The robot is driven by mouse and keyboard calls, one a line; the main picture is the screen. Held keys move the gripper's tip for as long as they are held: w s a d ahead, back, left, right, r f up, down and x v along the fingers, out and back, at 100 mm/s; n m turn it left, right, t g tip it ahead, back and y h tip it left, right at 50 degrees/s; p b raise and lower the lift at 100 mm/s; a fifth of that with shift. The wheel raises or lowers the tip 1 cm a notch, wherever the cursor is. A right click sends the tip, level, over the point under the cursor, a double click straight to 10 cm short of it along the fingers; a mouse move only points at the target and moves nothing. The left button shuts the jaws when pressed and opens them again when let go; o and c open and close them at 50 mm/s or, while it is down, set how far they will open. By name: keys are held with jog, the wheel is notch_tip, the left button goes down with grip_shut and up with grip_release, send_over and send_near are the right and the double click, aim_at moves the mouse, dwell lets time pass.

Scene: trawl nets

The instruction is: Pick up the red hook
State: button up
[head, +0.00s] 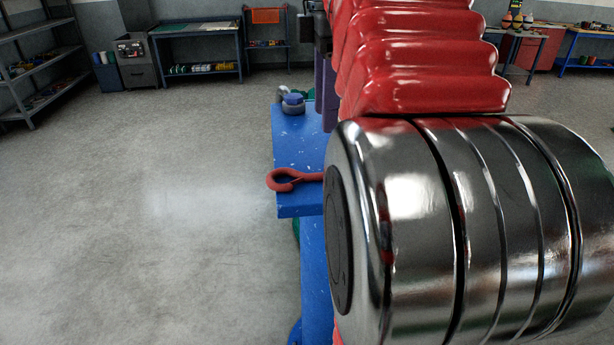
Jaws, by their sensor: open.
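The red hook (287,180) lies on a blue bench top (292,207), near its front end. Its rounded, curved end shows at the left and overhangs the bench's left edge slightly. Its shank runs right and disappears behind my arm's metal joint. My gripper (328,100) shows only in part, as a dark purple finger pointing down beside the red arm cover, above the bench and beyond the hook. It is open and apart from the hook. The other finger is hidden behind my arm.
My arm covers the bench's right side. Open concrete floor (150,220) lies to the left. Shelves (40,65) and work tables (200,50) stand along the back.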

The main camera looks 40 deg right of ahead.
send_near(309, 177)
jog(key=shift+s+d+f, duration=0.3)
jog(key=shift+d+f, duration=0.35)
jog(key=shift+s+d+f, duration=0.3)
jog(key=shift+d+f, duration=0.35)
jog(key=shift+f, duration=0.1)
jog(key=shift+w+f, duration=0.15)
jog(key=shift+f, duration=2.35)
jog(key=shift+a, duration=0.1)
grip_shut()
